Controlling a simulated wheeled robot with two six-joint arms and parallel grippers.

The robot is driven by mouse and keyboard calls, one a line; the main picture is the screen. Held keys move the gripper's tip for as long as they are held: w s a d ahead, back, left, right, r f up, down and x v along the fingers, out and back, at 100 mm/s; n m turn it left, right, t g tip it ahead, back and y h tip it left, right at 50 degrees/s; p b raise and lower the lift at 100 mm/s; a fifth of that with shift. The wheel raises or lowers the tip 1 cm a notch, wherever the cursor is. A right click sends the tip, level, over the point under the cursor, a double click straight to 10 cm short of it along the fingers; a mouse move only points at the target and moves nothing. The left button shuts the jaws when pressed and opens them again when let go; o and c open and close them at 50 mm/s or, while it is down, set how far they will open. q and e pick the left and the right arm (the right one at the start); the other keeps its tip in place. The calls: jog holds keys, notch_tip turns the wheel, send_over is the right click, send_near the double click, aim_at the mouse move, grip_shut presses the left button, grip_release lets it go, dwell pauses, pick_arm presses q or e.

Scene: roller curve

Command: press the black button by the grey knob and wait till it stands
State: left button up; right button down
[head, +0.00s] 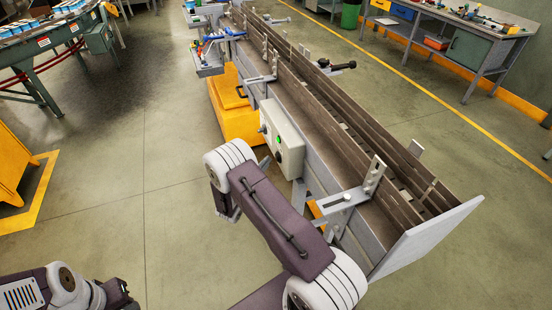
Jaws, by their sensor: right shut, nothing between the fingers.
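A light grey control box (284,122) is fixed to the near side of the long conveyor. On its face are a green round spot (279,140), a dark round button (279,156) below it, and a small knob (262,129) on the left. My right arm reaches up from the bottom. Its gripper (265,163) is shut and empty, mostly hidden behind my wrist, close to the box's lower front. I cannot tell whether it touches the button. My left arm is at the bottom left; its dark end (120,295) is cut off, and its fingers are unclear.
The long conveyor (420,238) runs from bottom right to the top, with metal brackets on its side. A yellow housing (232,112) stands beyond the box. A workbench (455,40) is at top right, another conveyor at top left.

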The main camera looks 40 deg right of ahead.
dwell(0.6)
jog(key=shift+s+d, duration=0.1)
jog(key=shift+d, duration=0.3)
jog(key=shift+s+d, duration=0.1)
jog(key=shift+d, duration=0.35)
dwell(0.5)
jog(key=shift+a+b, duration=0.5)
jog(key=shift+a, duration=0.35)
jog(key=shift+w+a, duration=0.1)
jog(key=shift+w, duration=0.1)
jog(key=a, duration=0.2)
jog(key=w+a+b, duration=0.1)
jog(key=a, duration=0.1)
jog(key=shift+a, duration=0.35)
